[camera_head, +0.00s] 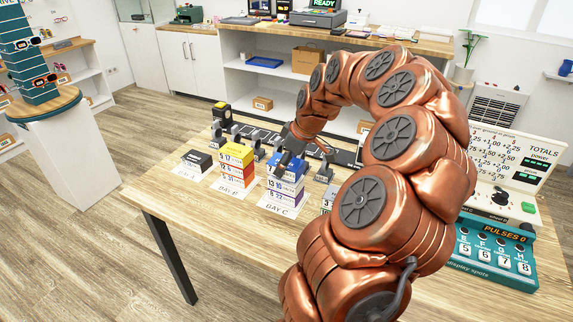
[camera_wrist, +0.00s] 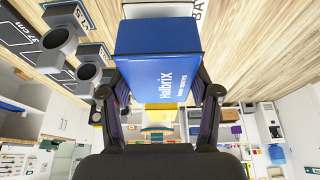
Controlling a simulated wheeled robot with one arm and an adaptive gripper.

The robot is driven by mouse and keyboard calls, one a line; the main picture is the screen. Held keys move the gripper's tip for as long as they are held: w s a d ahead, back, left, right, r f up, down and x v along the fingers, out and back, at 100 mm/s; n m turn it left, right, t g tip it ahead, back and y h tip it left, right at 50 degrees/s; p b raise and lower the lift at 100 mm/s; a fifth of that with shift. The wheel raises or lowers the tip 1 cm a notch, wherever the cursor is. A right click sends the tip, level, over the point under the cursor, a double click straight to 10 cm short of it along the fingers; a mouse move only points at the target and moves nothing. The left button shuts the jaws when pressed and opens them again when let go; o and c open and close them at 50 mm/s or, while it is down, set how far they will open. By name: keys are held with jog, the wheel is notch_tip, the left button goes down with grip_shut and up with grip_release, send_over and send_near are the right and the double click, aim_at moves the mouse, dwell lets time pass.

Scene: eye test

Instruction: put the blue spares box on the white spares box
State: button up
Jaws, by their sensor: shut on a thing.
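The blue spares box (camera_wrist: 160,75) is between the two fingers of my gripper (camera_wrist: 158,100) in the wrist view, with white lettering on its face. In the head view, the blue box (camera_head: 288,161) is at the top of the stack in Bay C, partly covered by my dark gripper (camera_head: 287,163). I cannot tell whether it rests on the boxes below or is held just above them. A pale box front (camera_head: 326,204) shows right of Bay C, mostly hidden by my arm; I cannot tell if it is the white spares box.
Left of Bay C, a stack with a yellow box on top (camera_head: 236,154) stands close by, then a low black box (camera_head: 197,161). Small dark stands line up behind. A display panel (camera_head: 500,165) and teal console (camera_head: 492,254) are at the right. The table's front left is clear.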

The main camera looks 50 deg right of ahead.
jog(key=shift+f, duration=0.45)
jog(key=shift+f, duration=0.15)
jog(key=o, duration=1.2)
jog(key=shift+r, duration=0.25)
jog(key=b+v, duration=0.1)
jog(key=v, duration=1)
jog(key=shift+s+d+r, duration=0.1)
jog(key=shift+s+r, duration=0.15)
jog(key=shift+r, duration=0.05)
